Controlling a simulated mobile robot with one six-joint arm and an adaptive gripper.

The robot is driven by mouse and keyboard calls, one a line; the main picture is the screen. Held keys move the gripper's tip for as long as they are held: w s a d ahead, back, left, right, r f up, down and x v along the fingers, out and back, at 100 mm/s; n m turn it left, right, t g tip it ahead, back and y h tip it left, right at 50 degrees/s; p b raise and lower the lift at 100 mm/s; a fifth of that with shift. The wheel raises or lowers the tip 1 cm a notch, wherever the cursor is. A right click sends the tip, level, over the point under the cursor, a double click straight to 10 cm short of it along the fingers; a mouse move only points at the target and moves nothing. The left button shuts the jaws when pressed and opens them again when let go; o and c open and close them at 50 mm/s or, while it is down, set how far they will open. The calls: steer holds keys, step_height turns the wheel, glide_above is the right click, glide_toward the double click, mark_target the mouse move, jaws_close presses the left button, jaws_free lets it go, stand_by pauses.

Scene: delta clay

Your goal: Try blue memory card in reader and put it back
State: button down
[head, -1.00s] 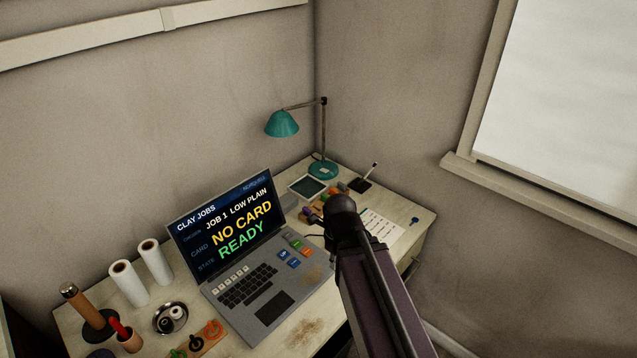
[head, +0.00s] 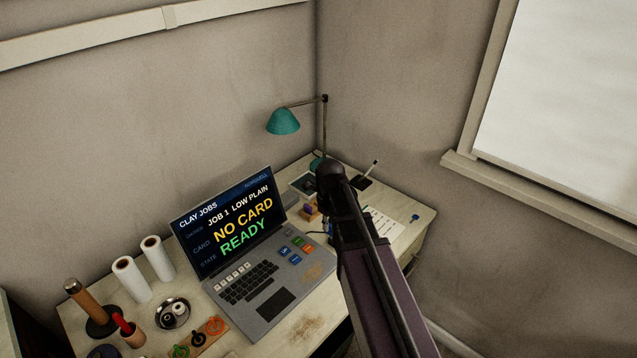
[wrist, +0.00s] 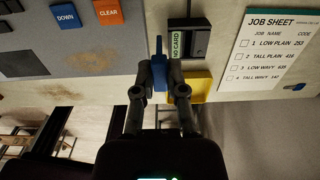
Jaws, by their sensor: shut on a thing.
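My gripper (wrist: 160,72) is shut on a slim blue piece (wrist: 159,50), which looks like the blue memory card, seen edge-on in the wrist view. The fingers hide its lower part. Right beside it is the dark card reader (wrist: 197,40) with a "NO CARD" label (wrist: 176,44). The card appears to be left of the reader; I cannot tell whether they touch. In the head view my arm hides the gripper and card. The laptop screen (head: 232,222) reads "NO CARD" and "READY".
A yellow block (wrist: 200,88) lies close to the right finger. The job sheet (wrist: 272,50) lies to the right. Laptop keys, including a blue DOWN key (wrist: 65,17), are at the left. A teal lamp (head: 283,121) stands at the back of the desk (head: 415,222).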

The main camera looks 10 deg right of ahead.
steer(key=w+r+p, duration=0.1)
steer(key=w, duration=1.6)
steer(key=shift+w, duration=0.1)
steer(key=shift+f+b, duration=2.25)
steer(key=shift+b, duration=0.1)
steer(key=shift+f+b, duration=0.9)
steer(key=c, duration=0.6)
jaws_free()
